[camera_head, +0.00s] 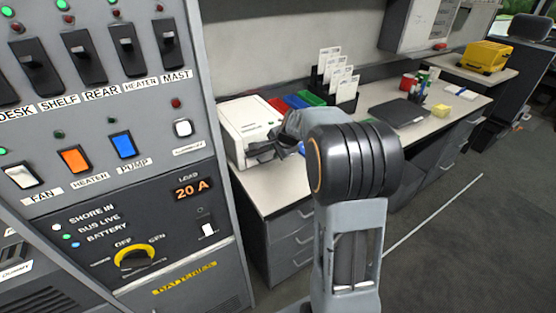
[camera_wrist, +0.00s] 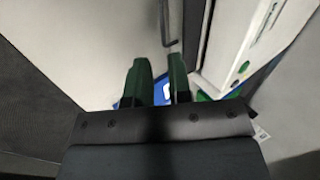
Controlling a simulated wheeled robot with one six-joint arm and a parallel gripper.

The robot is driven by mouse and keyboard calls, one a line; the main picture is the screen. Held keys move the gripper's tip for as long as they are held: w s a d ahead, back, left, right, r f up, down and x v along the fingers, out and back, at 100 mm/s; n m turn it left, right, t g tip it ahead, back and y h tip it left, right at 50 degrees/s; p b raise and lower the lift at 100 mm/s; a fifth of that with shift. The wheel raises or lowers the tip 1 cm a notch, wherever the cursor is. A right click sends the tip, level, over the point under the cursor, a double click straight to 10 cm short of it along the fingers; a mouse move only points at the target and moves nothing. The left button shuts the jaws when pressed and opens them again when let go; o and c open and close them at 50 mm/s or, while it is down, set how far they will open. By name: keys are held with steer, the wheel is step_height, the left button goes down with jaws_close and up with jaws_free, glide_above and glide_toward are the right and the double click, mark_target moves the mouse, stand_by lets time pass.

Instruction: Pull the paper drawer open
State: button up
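A white printer (camera_head: 248,128) with a green mark on its front stands on the desk at the left end. In the wrist view a white body with green buttons, which looks like the printer (camera_wrist: 238,50), fills the upper right. My gripper (camera_head: 262,150) is close to the printer's lower front, partly behind my arm. In the wrist view its two dark green fingers (camera_wrist: 159,78) are apart, with a narrow gap and nothing clearly held between them. A thin dark bar (camera_wrist: 168,24) lies beyond the fingertips. I cannot clearly make out the paper drawer or whether the fingers touch it.
A grey switch panel (camera_head: 110,150) stands close at the left. A dark laptop-like slab (camera_head: 398,112), a red mug (camera_head: 408,82) and a yellow case (camera_head: 487,57) stand farther right. The floor (camera_head: 450,235) is open.

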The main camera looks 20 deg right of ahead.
mark_target(270, 160)
steer(key=shift+m, duration=0.5)
steer(key=shift+d+b+x, duration=0.2)
steer(key=shift+b+x, duration=0.35)
steer(key=shift+x, duration=1.25)
steer(key=shift+d+b+x, duration=0.2)
steer(key=shift+b+x, duration=0.35)
steer(key=shift+x, duration=1.25)
steer(key=shift+d+b+x, duration=0.2)
steer(key=shift+b+x, duration=0.35)
steer(key=shift+x, duration=1.25)
steer(key=shift+w, duration=0.15)
jaws_close()
steer(key=shift+f, duration=0.1)
